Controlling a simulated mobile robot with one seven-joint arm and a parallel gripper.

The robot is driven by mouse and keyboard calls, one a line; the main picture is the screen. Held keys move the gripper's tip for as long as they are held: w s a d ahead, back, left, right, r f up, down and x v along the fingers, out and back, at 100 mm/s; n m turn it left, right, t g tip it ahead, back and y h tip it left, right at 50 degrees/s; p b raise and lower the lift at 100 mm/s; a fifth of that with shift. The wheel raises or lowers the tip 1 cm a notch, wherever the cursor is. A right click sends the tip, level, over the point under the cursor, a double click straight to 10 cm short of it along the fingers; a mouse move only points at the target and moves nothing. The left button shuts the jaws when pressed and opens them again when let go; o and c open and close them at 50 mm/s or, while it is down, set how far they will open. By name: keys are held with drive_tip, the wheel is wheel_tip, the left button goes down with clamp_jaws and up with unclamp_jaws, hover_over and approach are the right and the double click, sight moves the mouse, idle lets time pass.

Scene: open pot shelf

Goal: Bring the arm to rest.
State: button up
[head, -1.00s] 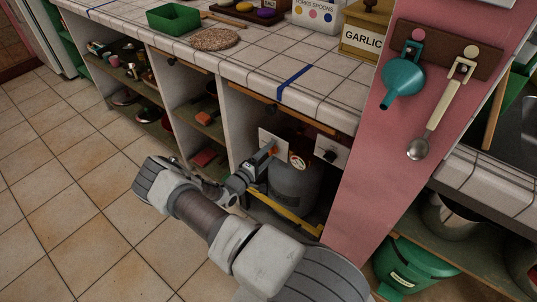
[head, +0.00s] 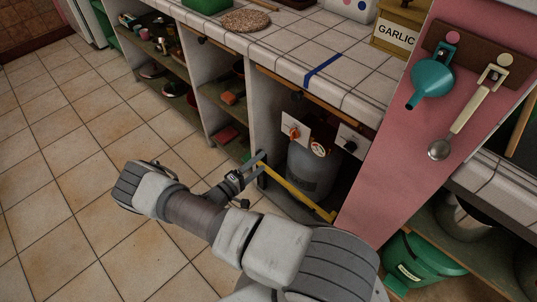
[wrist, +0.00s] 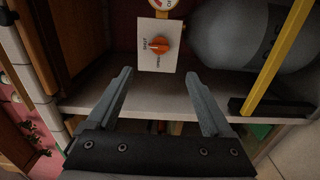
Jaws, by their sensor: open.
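My gripper (head: 253,166) is open and empty in front of the shelf's lower bay. In the wrist view my gripper (wrist: 160,95) shows its two fingers spread, with nothing between them. Beyond the fingertips is a white plate with an orange knob (wrist: 159,45), marked with the words shut and open. The orange knob also shows in the head view (head: 294,132), above and to the right of my gripper and clear of it. A grey gas cylinder (head: 310,172) stands just right of the knob plate.
A yellow bar (head: 297,192) runs low across the front of the bay. A tiled counter (head: 340,75) overhangs it. A pink panel (head: 395,150) with a teal funnel (head: 430,78) and a spoon (head: 440,149) stands at the right. The tiled floor (head: 70,200) at the left is clear.

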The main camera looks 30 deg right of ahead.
drive_tip(key=shift+s+a, duration=0.2)
drive_tip(key=shift+a, duration=0.3)
